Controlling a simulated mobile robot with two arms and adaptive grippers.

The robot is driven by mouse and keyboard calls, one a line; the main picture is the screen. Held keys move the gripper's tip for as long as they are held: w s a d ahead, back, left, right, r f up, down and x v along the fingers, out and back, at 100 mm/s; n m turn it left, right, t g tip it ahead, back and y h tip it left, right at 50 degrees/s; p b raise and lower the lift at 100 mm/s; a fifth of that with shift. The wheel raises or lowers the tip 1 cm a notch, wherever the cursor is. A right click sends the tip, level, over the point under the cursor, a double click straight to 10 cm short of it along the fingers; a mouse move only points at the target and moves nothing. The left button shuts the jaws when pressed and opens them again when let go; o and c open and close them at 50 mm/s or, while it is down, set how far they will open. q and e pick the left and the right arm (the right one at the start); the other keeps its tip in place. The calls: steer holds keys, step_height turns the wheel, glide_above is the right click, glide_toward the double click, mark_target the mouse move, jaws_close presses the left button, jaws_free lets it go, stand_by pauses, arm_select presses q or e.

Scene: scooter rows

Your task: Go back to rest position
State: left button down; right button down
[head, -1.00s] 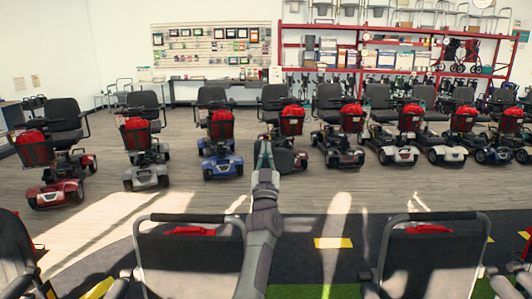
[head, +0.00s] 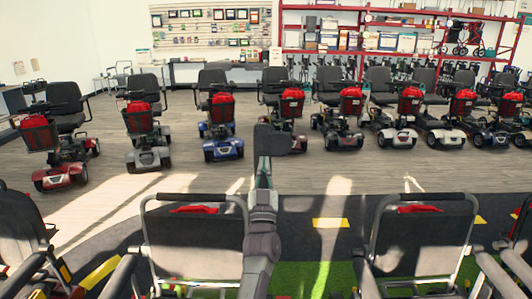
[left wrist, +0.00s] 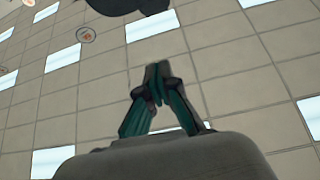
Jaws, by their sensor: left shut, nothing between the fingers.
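My left gripper (head: 263,163) is raised ahead of me near the middle of the head view, at the end of my grey arm. Its teal and dark fingers are shut with nothing between them. In the left wrist view the fingertips (left wrist: 157,72) meet in front of a tiled ceiling. A dark shape (head: 283,140) shows just beyond the fingertips in the head view; I cannot tell whether it touches them. My right gripper is not in view.
A row of mobility scooters (head: 222,145) stands across the floor (head: 190,185). Red shelving (head: 360,53) is behind. Open floor lies between the rows.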

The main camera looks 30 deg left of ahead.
arm_select(q)
steer(key=d+f+m+g+h, duration=0.2)
steer(key=d+f+h, duration=0.15)
steer(key=f, duration=0.85)
steer(key=d+f+m+g+h, duration=0.1)
steer(key=d+f+m+h, duration=0.3)
steer(key=f, duration=0.9)
steer(key=s+d+f+g+h, duration=0.25)
steer(key=s+f, duration=0.35)
steer(key=f, duration=0.5)
steer(key=s+d+f+g+h, duration=0.1)
steer(key=s+f+g, duration=0.35)
steer(key=f, duration=0.75)
steer(key=s+f+m+g, duration=0.1)
steer(key=s+f+g, duration=0.4)
steer(key=s+f, duration=1.3)
steer(key=s+a+f+g, duration=0.1)
steer(key=s+f+g, duration=0.2)
steer(key=s, duration=1.2)
steer(key=s+a+f+g, duration=0.1)
steer(key=s+f+g, duration=0.2)
steer(key=s, duration=1.2)
steer(key=shift+a+f+m+g, duration=0.3)
steer(key=shift+a+f, duration=0.05)
steer(key=shift+f, duration=0.25)
steer(key=shift+s, duration=0.1)
